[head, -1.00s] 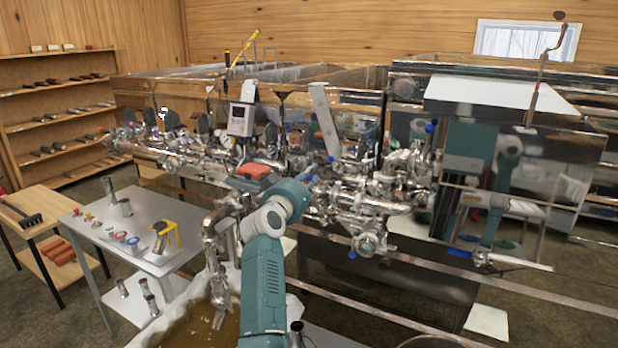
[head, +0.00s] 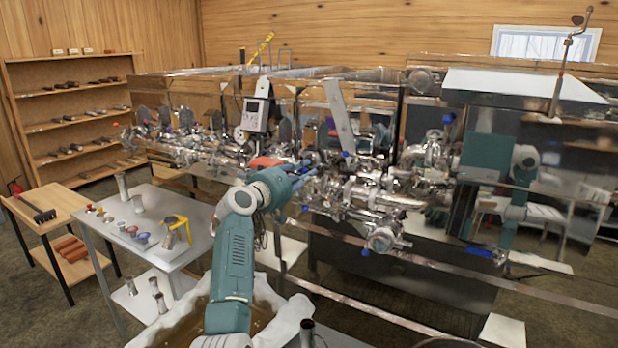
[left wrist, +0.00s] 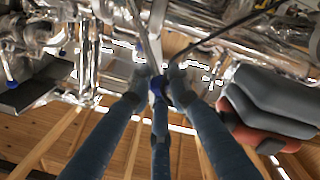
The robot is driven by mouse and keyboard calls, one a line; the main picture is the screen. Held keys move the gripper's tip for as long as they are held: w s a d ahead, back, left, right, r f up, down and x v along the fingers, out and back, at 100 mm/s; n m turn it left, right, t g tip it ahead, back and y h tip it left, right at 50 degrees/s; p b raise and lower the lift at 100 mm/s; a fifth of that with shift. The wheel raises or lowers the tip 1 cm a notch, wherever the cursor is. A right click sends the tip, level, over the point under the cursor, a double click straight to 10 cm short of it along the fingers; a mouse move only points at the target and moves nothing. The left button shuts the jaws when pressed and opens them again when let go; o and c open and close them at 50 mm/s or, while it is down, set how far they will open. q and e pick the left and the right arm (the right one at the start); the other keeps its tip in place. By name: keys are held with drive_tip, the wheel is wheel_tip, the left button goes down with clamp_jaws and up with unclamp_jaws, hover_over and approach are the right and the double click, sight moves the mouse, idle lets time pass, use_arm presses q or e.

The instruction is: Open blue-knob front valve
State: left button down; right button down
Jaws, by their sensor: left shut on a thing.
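My left gripper (head: 304,175) reaches the shiny steel pipework at the front of the evaporator, its arm coming up from the bottom. In the left wrist view its blue-grey fingers (left wrist: 160,88) are shut around a small blue knob (left wrist: 158,84), which shows between the fingertips. The fingers hide most of this knob, and in the head view I cannot make it out apart from the fingers. Other blue knobs on the pipework include one at the lower front (head: 365,252). My right gripper is not in view.
A grey control box (head: 254,116) and a red-and-grey device (head: 266,162) sit close to the left gripper. A grey table (head: 190,235) with fittings stands at the left. A basin of brown liquid (head: 185,325) is below my arm. Steel rails (head: 350,305) cross the front.

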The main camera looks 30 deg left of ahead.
use_arm(q)
drive_tip(key=shift+a, duration=0.3)
drive_tip(key=c, duration=1.6)
unclamp_jaws()
drive_tip(key=shift+f, duration=0.1)
drive_tip(key=s, duration=1.2)
drive_tip(key=shift+a, duration=0.15)
